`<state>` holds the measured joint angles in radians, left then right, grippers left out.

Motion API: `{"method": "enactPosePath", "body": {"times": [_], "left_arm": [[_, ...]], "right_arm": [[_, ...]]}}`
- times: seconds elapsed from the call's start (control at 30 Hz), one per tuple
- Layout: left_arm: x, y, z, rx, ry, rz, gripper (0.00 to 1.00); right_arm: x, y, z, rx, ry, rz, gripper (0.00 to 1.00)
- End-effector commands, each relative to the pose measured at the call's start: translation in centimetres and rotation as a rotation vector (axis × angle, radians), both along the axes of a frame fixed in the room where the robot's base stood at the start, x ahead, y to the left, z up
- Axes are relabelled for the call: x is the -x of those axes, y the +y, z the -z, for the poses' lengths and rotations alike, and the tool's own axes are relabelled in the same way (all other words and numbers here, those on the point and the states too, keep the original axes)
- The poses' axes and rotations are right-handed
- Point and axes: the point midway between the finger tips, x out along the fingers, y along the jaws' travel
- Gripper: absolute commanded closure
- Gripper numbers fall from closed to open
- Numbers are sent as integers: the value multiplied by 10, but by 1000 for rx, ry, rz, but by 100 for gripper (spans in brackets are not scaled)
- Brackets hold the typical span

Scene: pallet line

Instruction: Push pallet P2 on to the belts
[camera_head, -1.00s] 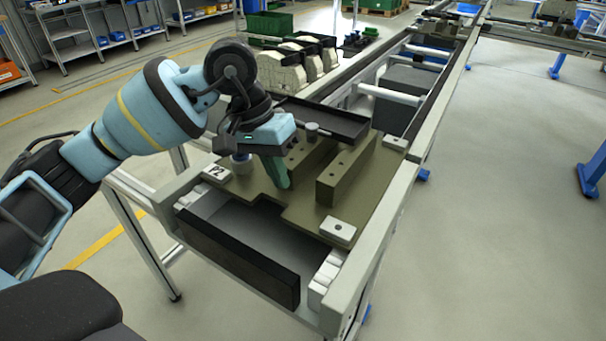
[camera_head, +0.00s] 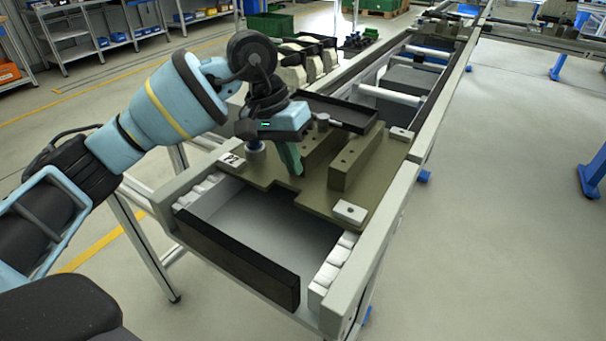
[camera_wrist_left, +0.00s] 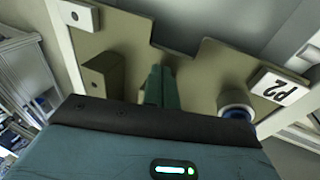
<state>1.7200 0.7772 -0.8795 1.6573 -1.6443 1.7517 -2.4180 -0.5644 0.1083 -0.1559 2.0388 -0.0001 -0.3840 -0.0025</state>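Pallet P2 (camera_head: 318,199) is an olive plate with two raised blocks, white corner pads and a "P2" label (camera_head: 232,160). It lies across the near end of the conveyor frame, with bare white belt strips (camera_head: 338,258) in front of its near edge. My left gripper (camera_head: 290,160) points down at the pallet's notched near edge, beside a block. Its green fingers are together, with nothing seen between them. In the left wrist view the fingers (camera_wrist_left: 161,86) are at the notch of the plate (camera_wrist_left: 205,72); exact contact is unclear. My right gripper is not in view.
A dark tray (camera_head: 340,112) sits at the pallet's far side. The conveyor frame (camera_head: 395,190) runs on to the back, with rollers (camera_head: 390,96) beyond. Cream parts (camera_head: 300,62) stand on the left, with a green crate (camera_head: 270,24) behind.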

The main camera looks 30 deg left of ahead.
Motion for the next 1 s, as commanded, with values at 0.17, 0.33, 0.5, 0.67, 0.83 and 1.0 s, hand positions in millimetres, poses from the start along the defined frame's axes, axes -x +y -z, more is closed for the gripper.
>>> {"method": "enactPosePath", "body": {"times": [0.17, 0.33, 0.5, 0.67, 0.83, 1.0], "left_arm": [[-9, -1, -1, 1, -4, -2, 100], [-16, -2, -1, 0, -5, -1, 100], [-23, -2, -1, 0, -4, -2, 100], [-30, -3, -1, 1, -5, -1, 100], [-37, -3, -1, 2, -4, -3, 100], [-45, -4, -1, 1, -5, -1, 100]], "right_arm": [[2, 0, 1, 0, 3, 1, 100], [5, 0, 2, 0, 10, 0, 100], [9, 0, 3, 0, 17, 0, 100], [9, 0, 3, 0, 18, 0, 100], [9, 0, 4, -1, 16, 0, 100], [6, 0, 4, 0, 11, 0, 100]]}}
